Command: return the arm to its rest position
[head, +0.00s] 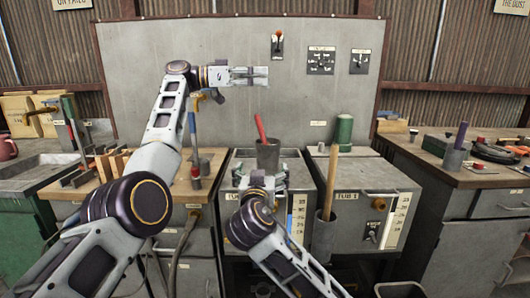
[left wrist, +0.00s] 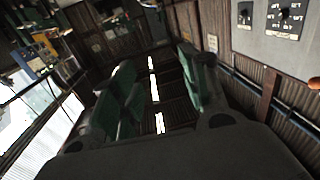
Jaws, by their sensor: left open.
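My left gripper (head: 262,76) is raised in front of the grey wall panel, its fingers pointing right in the head view. In the left wrist view its two fingers (left wrist: 163,95) stand apart with nothing between them. My left arm bends up from the lower left to reach this height. My right gripper (head: 262,178) is low at the middle, in front of the metal cabinets. Its fingers look spread apart, with a dark cup (head: 268,155) holding a red-handled tool just behind them. I cannot tell whether it touches the cup.
A grey panel (head: 200,40) with switches stands behind. A wooden-topped bench (head: 205,165) is at the left, with tools upright on it. A holder (head: 323,238) with a wooden handle is right of my right gripper. A green cylinder (head: 344,130) stands on the right cabinet (head: 375,175).

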